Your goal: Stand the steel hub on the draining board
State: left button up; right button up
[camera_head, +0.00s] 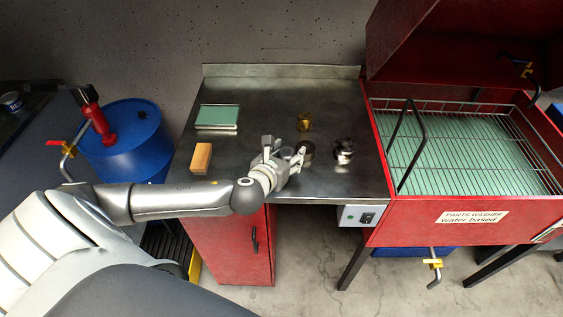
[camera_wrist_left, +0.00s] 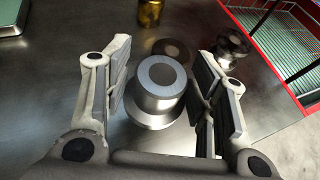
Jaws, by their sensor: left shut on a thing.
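The steel hub (camera_wrist_left: 160,82) is a light grey cylinder with a wide flange below and a dark round centre on top. It sits between the fingers of my left gripper (camera_wrist_left: 163,100), which is shut on it. In the head view my left gripper (camera_head: 286,160) is low over the steel draining board (camera_head: 255,100), near its front half. The hub (camera_head: 287,152) shows only partly between the fingers there. It looks upright; I cannot tell whether its flange touches the board. My right gripper is not in view.
A dark round part (camera_head: 307,150) is close right of the gripper, with a shiny part (camera_head: 344,148) beyond and a brass part (camera_head: 304,121) behind. An orange block (camera_head: 201,157) and green-topped tray (camera_head: 217,116) are left. The red washer (camera_head: 462,218) with wire basket adjoins right.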

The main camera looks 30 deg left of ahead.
pick_arm(q)
jog(key=shift+a+f, duration=0.45)
jog(key=shift+f, duration=0.1)
jog(key=f, duration=0.3)
jog(key=shift+s+a+f, duration=0.1)
jog(key=shift+a, duration=0.15)
jog(key=shift+f, duration=0.2)
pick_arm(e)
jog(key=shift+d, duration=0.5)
pick_arm(q)
jog(key=shift+f, duration=0.15)
jog(key=o, duration=1.3)
jog(key=shift+c, duration=0.2)
jog(key=b+v, duration=0.1)
jog(key=v, duration=1.1)
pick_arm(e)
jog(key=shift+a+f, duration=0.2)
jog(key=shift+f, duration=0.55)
